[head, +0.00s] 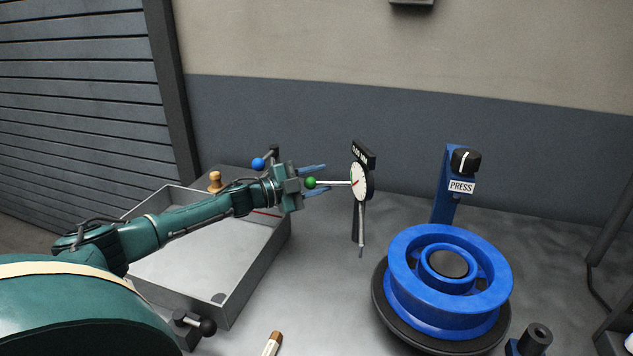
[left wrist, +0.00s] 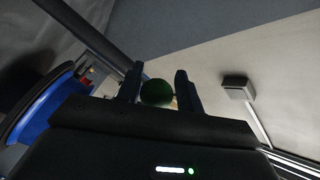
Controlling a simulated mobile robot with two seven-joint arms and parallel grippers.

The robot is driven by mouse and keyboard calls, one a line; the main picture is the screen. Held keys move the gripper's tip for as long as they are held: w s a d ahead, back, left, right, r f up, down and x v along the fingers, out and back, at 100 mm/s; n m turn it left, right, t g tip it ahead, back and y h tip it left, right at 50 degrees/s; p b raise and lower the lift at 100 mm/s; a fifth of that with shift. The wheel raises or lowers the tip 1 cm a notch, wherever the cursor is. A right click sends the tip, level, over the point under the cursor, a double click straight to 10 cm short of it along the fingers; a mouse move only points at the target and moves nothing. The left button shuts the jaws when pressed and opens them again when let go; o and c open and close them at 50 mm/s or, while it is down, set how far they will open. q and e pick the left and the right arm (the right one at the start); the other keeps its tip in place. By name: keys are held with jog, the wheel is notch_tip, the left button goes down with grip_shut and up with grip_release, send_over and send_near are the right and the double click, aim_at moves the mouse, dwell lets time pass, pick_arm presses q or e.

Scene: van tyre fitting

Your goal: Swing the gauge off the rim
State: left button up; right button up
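The dial gauge (head: 358,182) stands on a dark post left of the blue rim (head: 405,262), its thin probe hanging down. In the head view the probe tip shows apart from the rim, to its left. A thin rod runs left from the gauge to a green ball (head: 311,183). My left gripper (head: 318,181) reaches in from the left, its fingers on either side of the ball. In the left wrist view the green ball (left wrist: 157,93) sits between the two fingers, with a gap at the right finger. My right gripper is not in view.
A grey metal tray (head: 255,270) lies under my left arm. A blue ball knob (head: 258,164) and a wooden peg (head: 215,181) stand behind it. A blue post with a PRESS label (head: 461,187) and black knob stands behind the rim. A brown-tipped stick (head: 272,343) lies in front.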

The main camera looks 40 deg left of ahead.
pick_arm(q)
jog(key=shift+o, duration=1.3)
jog(key=shift+f, duration=0.1)
jog(key=shift+s, duration=0.1)
